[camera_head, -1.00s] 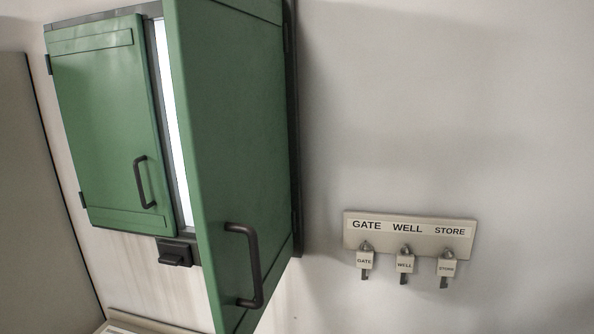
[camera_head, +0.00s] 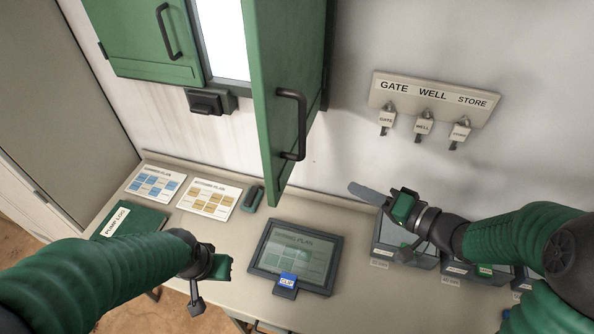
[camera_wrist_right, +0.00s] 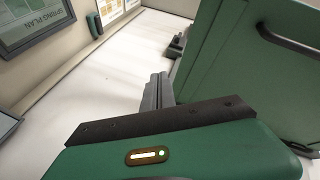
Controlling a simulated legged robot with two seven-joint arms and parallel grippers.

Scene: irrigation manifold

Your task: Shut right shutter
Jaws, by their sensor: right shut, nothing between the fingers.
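The right shutter (camera_head: 284,62) is a green panel standing open, swung out from the wall window, with a dark bar handle (camera_head: 301,124) near its lower free edge. The left shutter (camera_head: 140,40) lies across the left part of the window, with bright window showing between the two. My right gripper (camera_head: 368,193) is shut and empty, below and right of the right shutter, apart from its handle. In the right wrist view, the shut grey fingers (camera_wrist_right: 155,92) point toward the green shutter (camera_wrist_right: 215,55). My left gripper (camera_head: 197,297) is low at the left; its jaw gap is hidden.
A desk below holds a framed plan tablet (camera_head: 293,258) with a blue-labelled clip, plan sheets (camera_head: 155,184) and a green log book (camera_head: 128,221). Grey bins (camera_head: 392,246) stand under my right arm. A key rack (camera_head: 434,98) hangs on the wall to the right.

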